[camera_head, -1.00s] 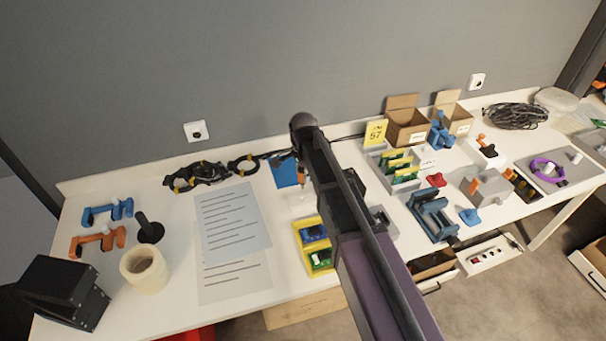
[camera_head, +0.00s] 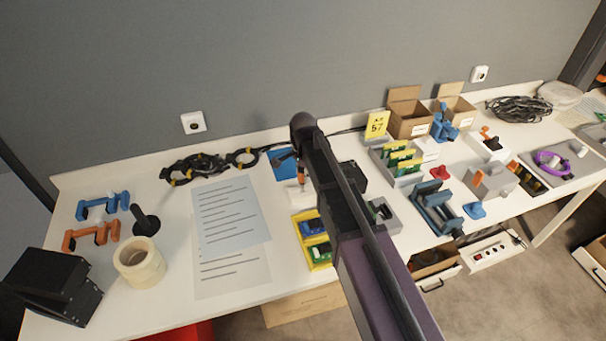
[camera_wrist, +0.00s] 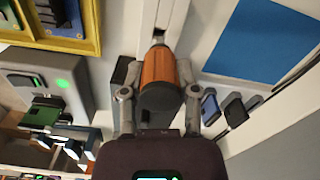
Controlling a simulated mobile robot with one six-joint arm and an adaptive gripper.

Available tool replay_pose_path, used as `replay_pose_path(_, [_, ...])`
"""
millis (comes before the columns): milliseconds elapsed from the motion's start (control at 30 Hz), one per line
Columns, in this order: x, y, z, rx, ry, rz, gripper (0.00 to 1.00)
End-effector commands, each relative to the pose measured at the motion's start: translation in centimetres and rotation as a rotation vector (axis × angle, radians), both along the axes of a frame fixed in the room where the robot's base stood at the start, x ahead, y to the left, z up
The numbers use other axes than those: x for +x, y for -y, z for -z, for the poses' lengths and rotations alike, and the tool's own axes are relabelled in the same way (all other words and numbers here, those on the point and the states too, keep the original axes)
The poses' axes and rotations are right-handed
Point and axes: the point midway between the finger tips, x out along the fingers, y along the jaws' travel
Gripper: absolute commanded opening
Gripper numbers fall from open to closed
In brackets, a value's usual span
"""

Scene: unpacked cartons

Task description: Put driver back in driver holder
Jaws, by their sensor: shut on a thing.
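My gripper (camera_wrist: 159,92) is shut on the driver's orange-brown handle (camera_wrist: 158,68), one finger on each side. The handle's dark round end faces the wrist camera, and its pale metal shaft (camera_wrist: 158,38) points away from my gripper. A white block (camera_wrist: 206,28), which looks like the driver holder, has a dark opening close to the shaft; I cannot tell whether the tip is inside it. In the head view, a bit of the orange handle (camera_head: 300,178) shows just above the white block (camera_head: 298,198). My arm hides the gripper there.
The yellow tray (camera_head: 319,258) and a grey tray (camera_head: 391,222) stand close by. A blue sheet (camera_head: 284,164) lies behind the white block. Papers (camera_head: 228,222) lie to the left, and a tape roll (camera_head: 139,263) stands beyond them. Grey racks (camera_head: 405,178) stand to the right.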

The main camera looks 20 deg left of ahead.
Motion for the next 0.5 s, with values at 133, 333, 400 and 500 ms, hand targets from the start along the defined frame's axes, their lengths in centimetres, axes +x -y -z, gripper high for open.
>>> replay_pose_path(133, [0.0, 0.0, 0.45, 0.0, 0.0, 0.0, 0.0])
replay_pose_path(333, [-0.01, 0.0, 0.87, 0.0, 0.0, 0.0, 0.0])
replay_pose_path(400, [0.0, 0.0, 1.02, 0.0, 0.0, 0.0, 0.0])
replay_pose_path(500, [0.0, 0.0, 1.23, 0.0, 0.0, 0.0, 0.0])
